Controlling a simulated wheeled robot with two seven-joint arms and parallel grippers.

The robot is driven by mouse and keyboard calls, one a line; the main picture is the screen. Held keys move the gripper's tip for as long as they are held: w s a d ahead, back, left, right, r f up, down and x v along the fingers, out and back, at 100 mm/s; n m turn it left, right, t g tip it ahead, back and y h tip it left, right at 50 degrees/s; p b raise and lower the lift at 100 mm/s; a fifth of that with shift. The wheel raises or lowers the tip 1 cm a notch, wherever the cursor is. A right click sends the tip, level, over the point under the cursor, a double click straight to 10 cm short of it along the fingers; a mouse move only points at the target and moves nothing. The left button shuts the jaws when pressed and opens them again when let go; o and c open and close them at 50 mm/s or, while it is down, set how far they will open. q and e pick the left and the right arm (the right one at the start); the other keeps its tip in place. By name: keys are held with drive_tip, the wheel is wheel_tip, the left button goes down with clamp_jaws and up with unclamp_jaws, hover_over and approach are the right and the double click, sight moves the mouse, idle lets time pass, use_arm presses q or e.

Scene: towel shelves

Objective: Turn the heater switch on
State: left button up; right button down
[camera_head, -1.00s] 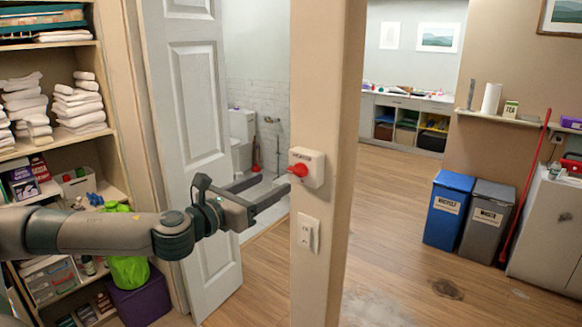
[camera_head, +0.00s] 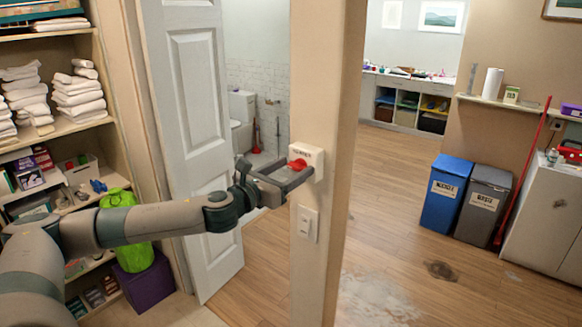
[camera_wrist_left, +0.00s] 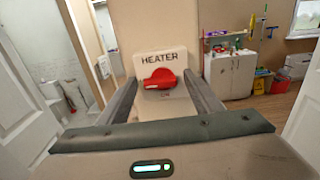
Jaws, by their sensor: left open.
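The heater switch is a white wall box (camera_head: 307,152) on the beige door post, with a red knob (camera_head: 297,164) on its face. In the left wrist view the box (camera_wrist_left: 146,63) reads "HEATER". There the red knob (camera_wrist_left: 160,79) lies nearly sideways, its right end slightly higher, with small unreadable marks near it. My left gripper (camera_head: 292,170) is open at the box, its two fingers on either side of the knob. In the wrist view a gap shows between the knob and each finger. My right gripper is not in view.
A light switch plate (camera_head: 307,223) sits below the box on the post (camera_head: 317,270). A white door (camera_head: 188,110) stands open to the left, beside shelves of towels (camera_head: 78,95). Blue (camera_head: 445,195) and grey (camera_head: 484,205) bins stand at the right.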

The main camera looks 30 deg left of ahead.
use_arm(q)
drive_tip(key=c, duration=1)
drive_tip(key=shift+c, duration=0.3)
